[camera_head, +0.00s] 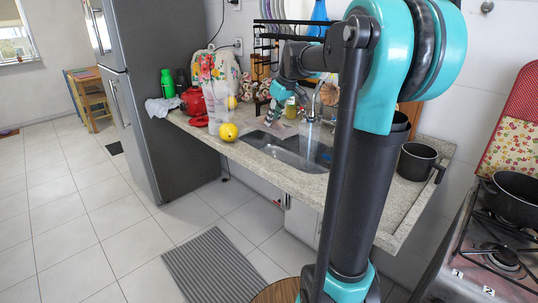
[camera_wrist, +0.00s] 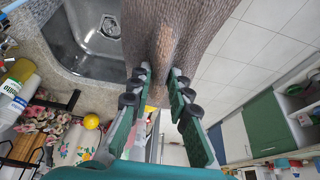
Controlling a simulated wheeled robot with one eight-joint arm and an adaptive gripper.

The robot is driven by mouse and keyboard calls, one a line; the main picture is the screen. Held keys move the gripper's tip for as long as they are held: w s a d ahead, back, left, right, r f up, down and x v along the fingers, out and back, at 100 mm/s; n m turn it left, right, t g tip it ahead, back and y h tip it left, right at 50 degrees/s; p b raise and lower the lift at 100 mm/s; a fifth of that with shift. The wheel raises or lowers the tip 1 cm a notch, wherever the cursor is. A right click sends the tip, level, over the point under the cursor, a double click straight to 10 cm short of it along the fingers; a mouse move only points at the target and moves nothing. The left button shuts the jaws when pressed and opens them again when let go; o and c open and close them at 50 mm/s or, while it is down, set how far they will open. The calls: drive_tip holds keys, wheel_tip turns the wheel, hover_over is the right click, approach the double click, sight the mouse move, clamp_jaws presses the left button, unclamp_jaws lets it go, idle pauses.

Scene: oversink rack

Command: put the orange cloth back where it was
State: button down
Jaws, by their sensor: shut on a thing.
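My gripper (camera_wrist: 160,82) is shut on a brownish, ribbed cloth (camera_wrist: 185,28), which I take to be the orange cloth although its colour looks brown-grey here. The cloth spreads out beyond the fingertips at the top of the wrist view, with an orange-brown fold pinched between them. It covers part of the view of the sink (camera_wrist: 92,50). In the head view my gripper (camera_head: 272,115) is small and sits over the counter by the back left of the sink (camera_head: 290,148). I cannot make out the cloth there.
A yellow ball (camera_head: 228,132) lies on the granite counter left of the sink. A red kettle (camera_head: 194,102), a green bottle (camera_head: 167,83) and a floral cover (camera_head: 214,68) stand farther left. A black rack (camera_head: 264,45) is behind. A dark pot (camera_head: 417,162) stands on the right counter.

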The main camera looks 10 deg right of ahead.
sight(282, 130)
wheel_tip(282, 130, down, 14)
drive_tip(key=shift+f, duration=0.15)
idle(0.3)
drive_tip(key=shift+f, duration=0.1)
drive_tip(key=c, duration=1.4)
unclamp_jaws()
drive_tip(key=v, duration=1.2)
drive_tip(key=shift+w, duration=0.1)
